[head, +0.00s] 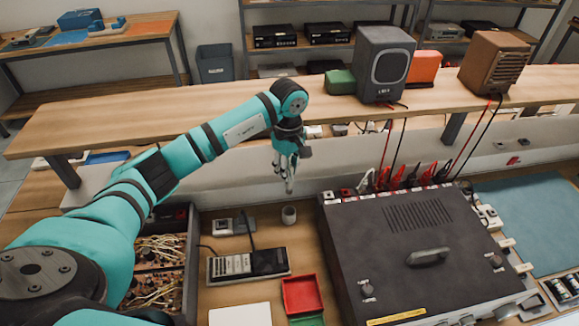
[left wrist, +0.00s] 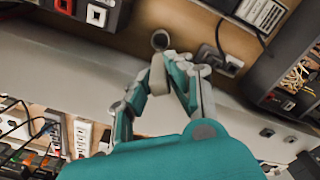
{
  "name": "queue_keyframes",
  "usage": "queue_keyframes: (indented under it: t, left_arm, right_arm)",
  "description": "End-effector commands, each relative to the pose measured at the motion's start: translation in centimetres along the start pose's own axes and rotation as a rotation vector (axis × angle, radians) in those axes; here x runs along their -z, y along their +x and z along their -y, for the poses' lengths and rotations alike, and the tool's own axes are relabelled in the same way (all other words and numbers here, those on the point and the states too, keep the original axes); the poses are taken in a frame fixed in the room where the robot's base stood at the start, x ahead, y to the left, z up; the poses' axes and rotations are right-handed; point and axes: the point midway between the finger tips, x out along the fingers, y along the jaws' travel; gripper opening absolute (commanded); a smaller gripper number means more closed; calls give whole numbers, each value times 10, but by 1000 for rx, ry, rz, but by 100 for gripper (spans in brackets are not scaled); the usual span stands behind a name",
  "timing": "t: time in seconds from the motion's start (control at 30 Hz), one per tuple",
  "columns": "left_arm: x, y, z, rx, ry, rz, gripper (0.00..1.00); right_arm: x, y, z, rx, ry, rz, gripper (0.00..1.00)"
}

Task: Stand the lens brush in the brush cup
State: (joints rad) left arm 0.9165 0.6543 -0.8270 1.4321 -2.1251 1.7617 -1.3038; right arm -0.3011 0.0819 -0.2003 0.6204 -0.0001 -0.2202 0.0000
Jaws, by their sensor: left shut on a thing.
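My left gripper (head: 290,165) hangs over the back of the bench, fingers pointing down. It is shut on a slim pale thing, apparently the lens brush (head: 290,186), which points down. In the left wrist view the brush (left wrist: 158,76) shows pale between the fingertips (left wrist: 164,78) of my left gripper; much of it is hidden by the fingers. The small grey brush cup (head: 288,214) stands upright on the bench, below the brush and apart from it. The cup's dark round mouth (left wrist: 160,40) faces up in the left wrist view. My right gripper is not in view.
A wooden shelf (head: 190,105) with speakers runs behind the arm. A large dark device (head: 420,245) stands right of the cup, a bin of parts (head: 160,265) to the left. A meter (head: 248,264) and red tray (head: 302,294) lie in front.

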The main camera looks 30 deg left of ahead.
Motion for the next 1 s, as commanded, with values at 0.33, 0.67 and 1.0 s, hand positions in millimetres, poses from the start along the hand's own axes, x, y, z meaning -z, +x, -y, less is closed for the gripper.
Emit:
queue_keyframes:
  t: [0.33, 0.67, 1.0]
  left_arm:
    - [0, 39, 1, 2, 1, 1, 0]
    - [0, 67, 1, 1, 1, 1, 0]
    - [0, 73, 0, 0, 1, -1, 0]
  right_arm:
    - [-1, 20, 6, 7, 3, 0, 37]
    - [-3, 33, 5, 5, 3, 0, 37]
    - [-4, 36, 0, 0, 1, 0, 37]
